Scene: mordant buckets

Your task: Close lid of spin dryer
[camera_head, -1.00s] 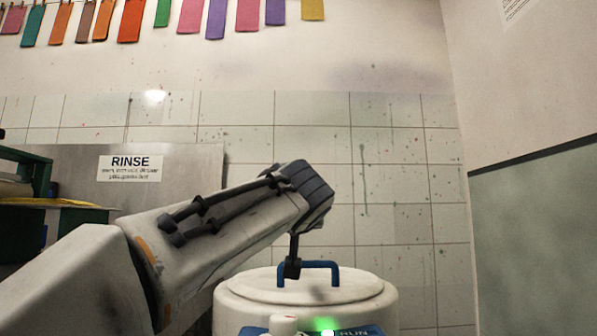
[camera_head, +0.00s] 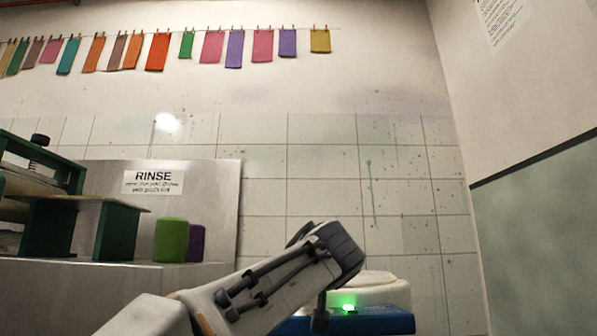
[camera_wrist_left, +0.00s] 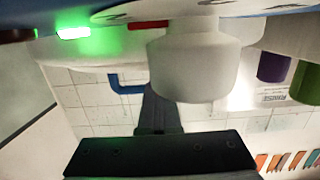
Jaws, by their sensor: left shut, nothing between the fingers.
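The spin dryer is at the lower right of the head view, with a blue panel (camera_head: 375,321) and a lit green lamp (camera_head: 348,306). Its white lid (camera_head: 375,286) appears to lie flat on top; my arm hides its left part. The lid's blue handle is hidden in the head view, but the handle (camera_wrist_left: 127,84) shows in the left wrist view. My left gripper (camera_head: 320,318) is shut and empty, pointing down in front of the dryer. It also shows in the left wrist view (camera_wrist_left: 160,108). I cannot tell whether it touches the dryer. My right gripper is not in view.
A white knob (camera_wrist_left: 193,65) on the panel is close to the left wrist camera. A green container (camera_head: 171,240) and a purple one (camera_head: 197,243) stand on the steel bench (camera_head: 100,290) at left, below a RINSE sign (camera_head: 153,182). A tiled wall (camera_head: 325,160) is behind.

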